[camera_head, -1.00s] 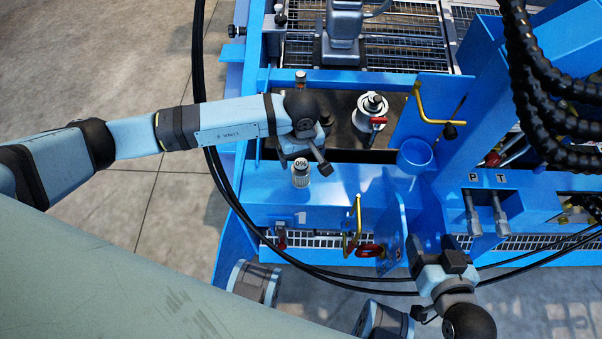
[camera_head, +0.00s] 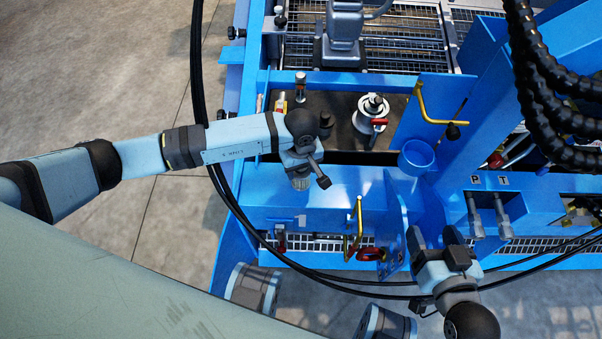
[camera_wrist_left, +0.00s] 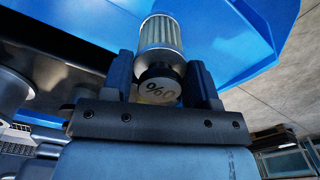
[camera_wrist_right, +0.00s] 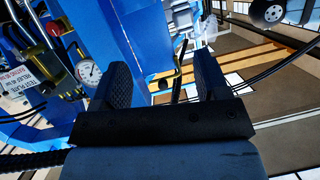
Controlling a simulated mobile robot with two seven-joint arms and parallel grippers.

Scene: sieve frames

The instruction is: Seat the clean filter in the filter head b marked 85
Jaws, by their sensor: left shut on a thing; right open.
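The clean filter (camera_head: 301,185) is a small pleated metal cylinder. In the left wrist view it (camera_wrist_left: 160,42) points away from the palm, and its black cap and upside-down 0% label (camera_wrist_left: 158,91) sit between the fingers. My left gripper (camera_wrist_left: 160,85) is shut on its cap end; in the head view this gripper (camera_head: 300,170) is over the blue front ledge. I cannot read any 85 mark, so I cannot tell which fitting is filter head b. My right gripper (camera_head: 433,235) is open and empty at the front right; its spread fingers show in the right wrist view (camera_wrist_right: 160,85).
A dark recess behind the ledge holds a metal-topped cylinder (camera_head: 300,84), a dark round piece (camera_head: 326,120) and a white round fitting with a red handle (camera_head: 372,110). A blue cup (camera_head: 416,157), yellow bent handles (camera_head: 433,115) and black hoses (camera_head: 540,80) crowd the right.

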